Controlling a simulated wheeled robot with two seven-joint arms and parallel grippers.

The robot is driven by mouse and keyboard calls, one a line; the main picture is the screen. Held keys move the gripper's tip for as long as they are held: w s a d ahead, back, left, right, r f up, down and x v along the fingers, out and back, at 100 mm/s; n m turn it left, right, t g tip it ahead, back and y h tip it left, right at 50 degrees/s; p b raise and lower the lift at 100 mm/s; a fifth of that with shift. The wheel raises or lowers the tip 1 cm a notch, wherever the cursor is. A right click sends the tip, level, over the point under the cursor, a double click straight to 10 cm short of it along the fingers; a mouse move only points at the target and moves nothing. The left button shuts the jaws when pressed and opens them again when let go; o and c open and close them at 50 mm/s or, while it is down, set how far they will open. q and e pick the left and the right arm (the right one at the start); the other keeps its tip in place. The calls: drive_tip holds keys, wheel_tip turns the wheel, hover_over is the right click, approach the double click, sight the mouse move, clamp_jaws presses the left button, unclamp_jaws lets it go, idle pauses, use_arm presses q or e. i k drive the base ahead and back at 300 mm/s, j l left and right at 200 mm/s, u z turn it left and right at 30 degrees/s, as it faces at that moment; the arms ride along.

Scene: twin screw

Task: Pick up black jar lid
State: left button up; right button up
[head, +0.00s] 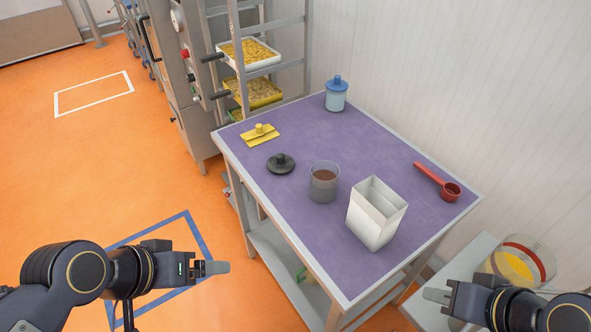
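The black jar lid (280,163) lies flat on the purple tabletop, knob up, near the table's left edge. A glass jar (323,182) with brown contents stands open just right of the lid. My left gripper (217,267) is off the table's left side, over the orange floor, well below the lid in the picture. My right gripper (437,295) is at the lower right, beyond the table's near right edge, far from the lid. Both grippers look empty; their finger gaps are too small to make out.
A rack with filled trays (248,54) stands behind. A bucket (525,262) sits at the right. The table's middle back is clear.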

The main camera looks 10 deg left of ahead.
sight(279, 164)
drive_tip(key=k, duration=0.1)
drive_tip(key=k+z, duration=0.3)
drive_tip(key=z, duration=0.2)
drive_tip(key=k+l+z, duration=0.15)
drive_tip(key=z, duration=0.35)
drive_tip(key=j+z, duration=0.7)
drive_tip(key=j, duration=0.25)
drive_tip(key=j+z, duration=0.4)
drive_tip(key=j, duration=0.55)
drive_tip(key=k+j, duration=0.15)
drive_tip(key=j, duration=0.9)
drive_tip(key=k, duration=0.1)
